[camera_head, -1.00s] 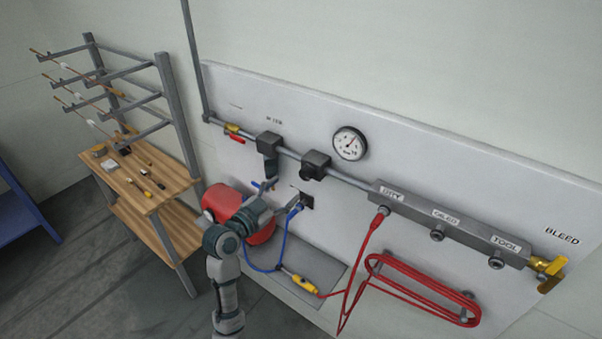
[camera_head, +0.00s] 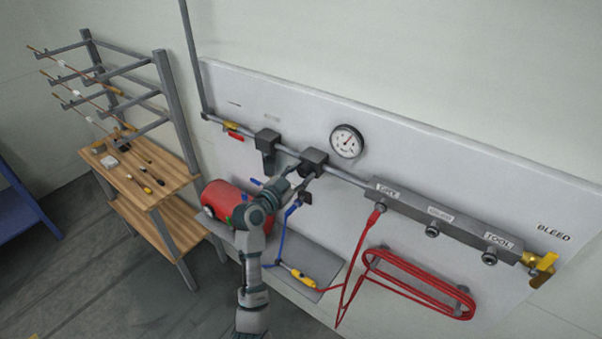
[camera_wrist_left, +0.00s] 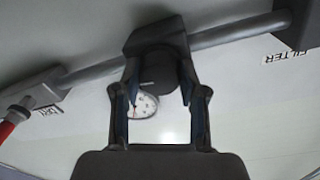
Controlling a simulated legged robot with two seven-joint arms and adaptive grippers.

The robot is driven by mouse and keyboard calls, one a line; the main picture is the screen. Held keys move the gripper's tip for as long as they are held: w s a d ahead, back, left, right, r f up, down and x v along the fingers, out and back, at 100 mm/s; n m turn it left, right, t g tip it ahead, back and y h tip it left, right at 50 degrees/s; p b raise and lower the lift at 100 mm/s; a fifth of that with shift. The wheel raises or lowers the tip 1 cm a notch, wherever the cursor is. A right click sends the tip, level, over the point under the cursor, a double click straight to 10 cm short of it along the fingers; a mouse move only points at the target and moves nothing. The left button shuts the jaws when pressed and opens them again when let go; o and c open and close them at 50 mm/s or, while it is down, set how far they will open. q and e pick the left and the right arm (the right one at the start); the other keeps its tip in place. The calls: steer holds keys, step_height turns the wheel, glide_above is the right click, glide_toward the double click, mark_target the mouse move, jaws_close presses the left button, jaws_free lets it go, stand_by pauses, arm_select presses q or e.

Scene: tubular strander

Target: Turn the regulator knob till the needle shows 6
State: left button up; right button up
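The regulator (camera_head: 314,156) is a dark block on the grey pipe, with its round knob hanging below it. In the left wrist view the dark knob (camera_wrist_left: 157,70) lies between the fingertips. My left gripper (camera_head: 305,186) is just below the regulator. Its fingers (camera_wrist_left: 158,88) are apart and flank the knob; I cannot tell whether they touch it. The white round gauge (camera_head: 347,141) is on the panel above and right of the regulator. It shows partly behind the knob in the wrist view (camera_wrist_left: 144,106). Its needle is too small to read surely. My right gripper is not in view.
The filter (camera_head: 267,140) hangs left of the regulator, beside a yellow valve with a red handle (camera_head: 233,130). A labelled manifold (camera_head: 440,222) runs right to a yellow bleed valve (camera_head: 540,264). A red tank (camera_head: 232,203), blue hose (camera_head: 283,240) and coiled red hose (camera_head: 420,284) are below.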

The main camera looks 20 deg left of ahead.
arm_select(q)
steer(key=shift+c, duration=1.2)
steer(key=shift+r+n+p, duration=0.1)
steer(key=shift+n+p, duration=0.5)
steer(key=shift+n, duration=0.8)
steer(key=o, duration=1.1)
steer(key=shift+o, duration=0.2)
steer(key=v, duration=1.2)
steer(key=shift+w+d, duration=0.1)
steer(key=shift+w, duration=0.05)
